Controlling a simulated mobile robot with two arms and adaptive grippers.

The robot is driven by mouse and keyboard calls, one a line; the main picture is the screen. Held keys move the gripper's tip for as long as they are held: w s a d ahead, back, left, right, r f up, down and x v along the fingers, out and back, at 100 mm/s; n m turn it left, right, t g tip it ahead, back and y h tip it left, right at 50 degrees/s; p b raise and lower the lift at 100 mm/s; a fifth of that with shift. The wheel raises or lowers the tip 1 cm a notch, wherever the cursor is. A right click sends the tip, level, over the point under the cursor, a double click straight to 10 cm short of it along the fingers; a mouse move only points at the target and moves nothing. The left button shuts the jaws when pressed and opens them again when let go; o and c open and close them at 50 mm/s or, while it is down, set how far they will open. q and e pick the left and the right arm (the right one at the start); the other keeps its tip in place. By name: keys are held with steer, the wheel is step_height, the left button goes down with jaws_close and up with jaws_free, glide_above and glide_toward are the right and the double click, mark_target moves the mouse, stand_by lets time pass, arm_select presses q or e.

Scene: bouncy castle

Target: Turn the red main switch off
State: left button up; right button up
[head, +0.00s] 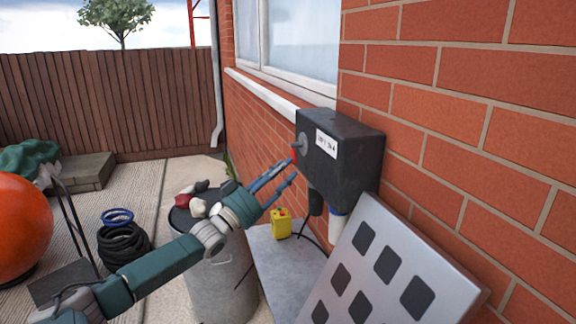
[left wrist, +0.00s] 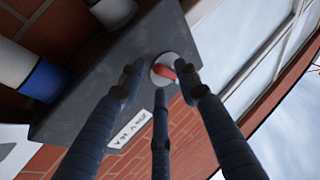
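The red main switch (left wrist: 166,72) is a small red handle on a round grey disc on the side of a dark grey box (head: 345,160). In the head view a bit of the red switch (head: 294,155) shows beside the fingers. My left gripper (head: 291,168) reaches up to the box's left side. In the left wrist view its three blue fingers (left wrist: 160,85) are spread apart around the line to the switch, with nothing between them. I cannot tell whether a fingertip touches it. My right gripper is not in view.
The box hangs on a brick wall (head: 440,110), under a window (head: 290,40). Below are a grey slab with a yellow box (head: 281,223), a grey bin (head: 222,275) with several items on top, and a leaning panel (head: 390,275). A black coil (head: 123,246) lies left.

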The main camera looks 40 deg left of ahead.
arm_select(q)
steer(key=shift+x, duration=1)
jaws_close()
steer(key=m+h+b, duration=0.1)
steer(key=m+b, duration=0.1)
steer(key=b, duration=0.1)
steer(key=a+m+h+b, duration=0.1)
steer(key=m+b, duration=0.1)
steer(key=b, duration=0.2)
steer(key=w+m+h+b, duration=0.1)
steer(key=m+b, duration=0.1)
steer(key=b, duration=0.1)
steer(key=shift+a+f+t+h, duration=0.2)
steer(key=shift+a+t+h, duration=0.15)
steer(key=shift+t+h, duration=0.05)
steer(key=shift+s, duration=0.1)
